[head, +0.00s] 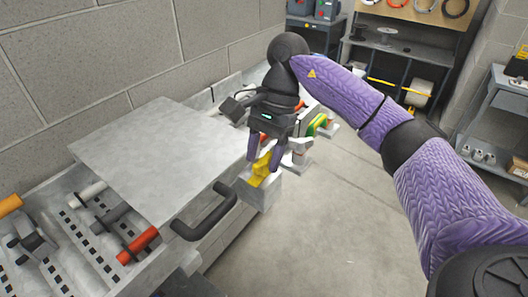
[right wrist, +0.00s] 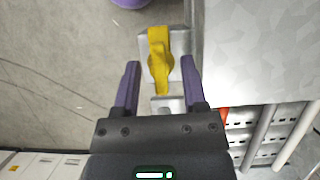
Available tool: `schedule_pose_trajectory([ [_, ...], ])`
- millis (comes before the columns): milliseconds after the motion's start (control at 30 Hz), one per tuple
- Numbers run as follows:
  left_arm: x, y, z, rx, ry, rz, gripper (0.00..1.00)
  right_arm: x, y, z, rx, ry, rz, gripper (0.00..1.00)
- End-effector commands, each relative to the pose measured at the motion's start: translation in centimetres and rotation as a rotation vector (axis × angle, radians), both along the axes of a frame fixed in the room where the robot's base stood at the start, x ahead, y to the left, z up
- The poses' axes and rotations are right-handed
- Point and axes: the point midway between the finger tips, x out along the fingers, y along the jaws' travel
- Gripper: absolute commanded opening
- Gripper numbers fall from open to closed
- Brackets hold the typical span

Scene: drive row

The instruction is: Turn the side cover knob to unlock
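The yellow knob (head: 262,165) sits on a grey block at the right end of the metal unit. It also shows in the right wrist view (right wrist: 160,62). My right gripper (head: 264,157) is above and around the knob in the head view. In the right wrist view its two purple fingers (right wrist: 158,75) are apart, one on each side of the knob, with visible gaps. A flat grey cover (head: 155,150) with a dark handle (head: 207,212) lies over the unit beside the knob. My left gripper is not in view.
Shafts and a red-orange cylinder (head: 138,244) lie in the slotted bed at the left. A block wall (head: 130,50) runs behind the unit. Shelving (head: 395,60) and a grey cart (head: 490,120) stand at the back and right. The concrete floor (head: 320,230) is open.

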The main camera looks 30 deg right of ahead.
Motion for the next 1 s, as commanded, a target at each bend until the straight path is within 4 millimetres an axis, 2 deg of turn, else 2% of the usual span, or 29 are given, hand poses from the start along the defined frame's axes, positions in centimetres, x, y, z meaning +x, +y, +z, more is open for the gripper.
schedule_pose_trajectory([
  [233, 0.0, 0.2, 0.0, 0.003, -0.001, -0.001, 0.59, 0.0, 0.0, 0.1, 0.000, 0.000, -0.001, 0.54],
  [333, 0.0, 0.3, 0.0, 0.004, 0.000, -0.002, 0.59, 0.2, -0.4, 1.1, 0.001, -0.001, -0.002, 0.54],
  [500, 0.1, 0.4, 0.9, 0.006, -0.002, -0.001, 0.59, 0.8, -1.8, 5.1, 0.001, -0.004, -0.004, 0.54],
  [600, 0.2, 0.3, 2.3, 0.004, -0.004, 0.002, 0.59, 1.2, -2.7, 7.6, -0.001, -0.003, -0.005, 0.54],
  [700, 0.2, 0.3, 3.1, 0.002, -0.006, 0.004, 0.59, 1.4, -3.2, 8.9, -0.001, 0.000, -0.003, 0.54],
  [1000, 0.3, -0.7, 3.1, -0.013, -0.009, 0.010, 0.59, 1.5, -3.5, 9.1, 0.000, 0.002, -0.001, 0.54],
])
